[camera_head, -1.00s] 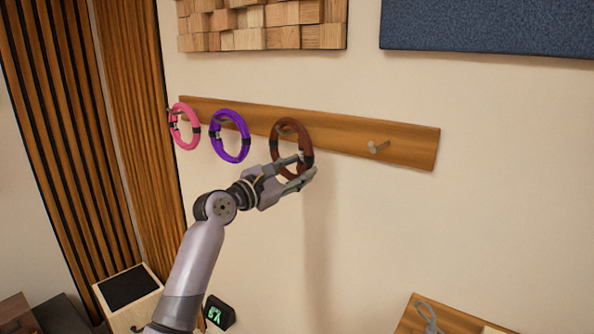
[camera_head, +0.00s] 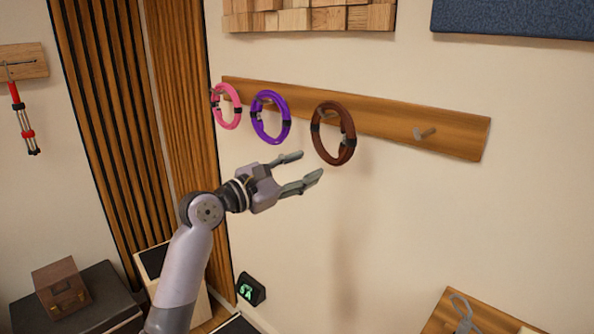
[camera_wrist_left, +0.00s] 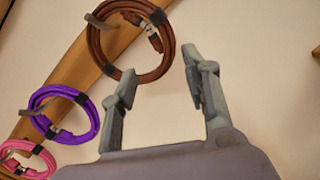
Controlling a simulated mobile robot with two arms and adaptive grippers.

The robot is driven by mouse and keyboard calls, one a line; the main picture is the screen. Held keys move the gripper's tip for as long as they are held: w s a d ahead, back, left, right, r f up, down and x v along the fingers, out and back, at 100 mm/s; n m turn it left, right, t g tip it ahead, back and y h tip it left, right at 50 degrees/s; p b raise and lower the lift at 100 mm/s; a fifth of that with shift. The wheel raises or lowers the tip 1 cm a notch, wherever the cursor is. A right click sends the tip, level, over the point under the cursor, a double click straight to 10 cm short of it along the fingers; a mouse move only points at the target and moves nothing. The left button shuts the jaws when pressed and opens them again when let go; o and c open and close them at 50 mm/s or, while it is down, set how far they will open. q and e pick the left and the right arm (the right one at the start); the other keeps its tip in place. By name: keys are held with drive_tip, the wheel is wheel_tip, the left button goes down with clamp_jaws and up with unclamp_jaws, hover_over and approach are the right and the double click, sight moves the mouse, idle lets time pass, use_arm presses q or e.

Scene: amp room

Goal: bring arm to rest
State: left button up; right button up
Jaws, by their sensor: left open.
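My left gripper (camera_head: 306,171) is open and empty, just below and to the left of the brown cable coil in the head view. In the left wrist view its two fingers (camera_wrist_left: 163,88) stand apart with bare wall between them. The brown coil (camera_head: 320,150) hangs on a peg of the wooden wall rail (camera_head: 380,122); it also shows in the left wrist view (camera_wrist_left: 92,42). My left arm reaches up from the bottom of the head view. My right gripper is not in view.
A purple coil (camera_head: 255,125) and a pink coil (camera_head: 217,110) hang on the rail to the left. The right peg (camera_head: 425,134) is bare. A wooden board with a grey hook (camera_head: 462,312) is at the lower right. A brown box (camera_head: 61,288) stands at the lower left.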

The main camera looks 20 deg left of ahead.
use_arm(q)
drive_tip(key=w+a+f+m+g+y, duration=0.1)
drive_tip(key=a+f+m+g+y, duration=0.15)
drive_tip(key=f, duration=1.25)
drive_tip(key=w+a+f+m+g+y, duration=0.1)
drive_tip(key=w+f+y, duration=0.15)
drive_tip(key=f, duration=1.25)
drive_tip(key=s+f+m+g+y, duration=0.15)
drive_tip(key=s+f, duration=0.25)
drive_tip(key=f, duration=0.4)
drive_tip(key=s+a+f+m+g, duration=0.1)
drive_tip(key=s+f+m, duration=0.15)
drive_tip(key=f, duration=0.55)
drive_tip(key=s+f+m+g+y, duration=0.1)
drive_tip(key=s+f, duration=0.3)
drive_tip(key=f, duration=0.3)
drive_tip(key=s+f+m+g+y, duration=0.3)
drive_tip(key=s+f+m, duration=0.6)
drive_tip(key=s+f, duration=1.4)
drive_tip(key=s+d+f+m+g, duration=0.1)
drive_tip(key=s+f+m+g, duration=0.1)
drive_tip(key=s, duration=1.1)
drive_tip(key=s+d+f+m+g, duration=0.1)
drive_tip(key=s+f+m+g, duration=0.2)
drive_tip(key=s, duration=1.1)
drive_tip(key=f+m+h, duration=0.1)
drive_tip(key=f+m, duration=0.1)
drive_tip(key=m, duration=0.2)
drive_tip(key=shift+s+d, duration=0.25)
drive_tip(key=shift+d, duration=0.15)
